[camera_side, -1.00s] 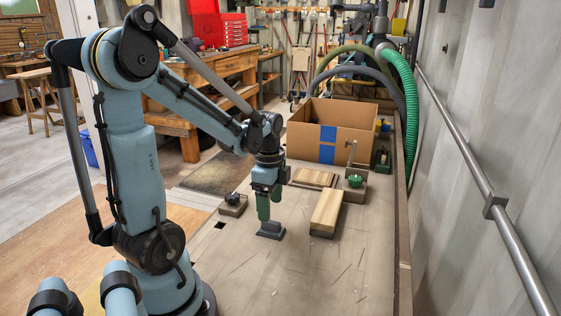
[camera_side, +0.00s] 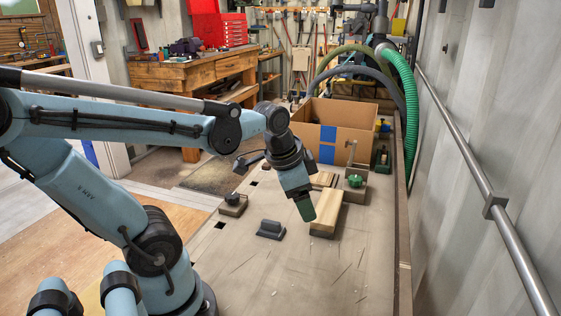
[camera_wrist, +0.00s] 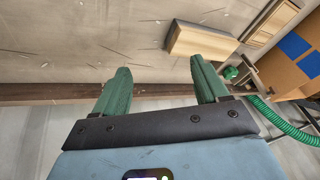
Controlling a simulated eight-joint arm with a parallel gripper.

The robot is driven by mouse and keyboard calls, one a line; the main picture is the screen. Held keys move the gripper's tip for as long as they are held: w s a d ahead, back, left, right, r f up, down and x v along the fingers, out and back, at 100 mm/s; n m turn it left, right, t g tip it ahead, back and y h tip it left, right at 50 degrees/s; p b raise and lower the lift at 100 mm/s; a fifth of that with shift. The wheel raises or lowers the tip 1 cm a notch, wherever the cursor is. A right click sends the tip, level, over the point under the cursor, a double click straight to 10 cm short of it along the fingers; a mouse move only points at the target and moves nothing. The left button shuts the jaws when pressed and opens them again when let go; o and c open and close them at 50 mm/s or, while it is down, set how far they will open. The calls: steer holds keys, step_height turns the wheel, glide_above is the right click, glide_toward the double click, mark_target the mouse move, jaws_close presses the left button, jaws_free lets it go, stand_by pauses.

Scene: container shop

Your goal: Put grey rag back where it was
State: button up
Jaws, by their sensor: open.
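I make out no clear grey rag in either view. A small dark grey thing (camera_side: 270,229) lies on the bench top in the side view, with a raised ridge on a flat base; I cannot tell if it is cloth. My gripper (camera_side: 306,208) is above the bench, to the right of the grey thing and apart from it. In the wrist view my gripper (camera_wrist: 161,80) shows two green fingers spread wide with nothing between them. The grey thing does not show in the wrist view.
A pale wooden block (camera_side: 326,211) lies close by my gripper; it also shows in the wrist view (camera_wrist: 201,41). Behind are a cardboard box (camera_side: 357,125), a green knob (camera_side: 355,181) and a dark clamp-like piece (camera_side: 233,204). The front bench top is clear.

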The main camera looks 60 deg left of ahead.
steer(key=d+n+t+h, duration=0.1)
steer(key=d+n+t, duration=0.1)
steer(key=d, duration=0.4)
steer(key=shift+r+n+t, duration=0.2)
steer(key=shift+n+t, duration=0.2)
steer(key=shift+n, duration=0.3)
stand_by(0.4)
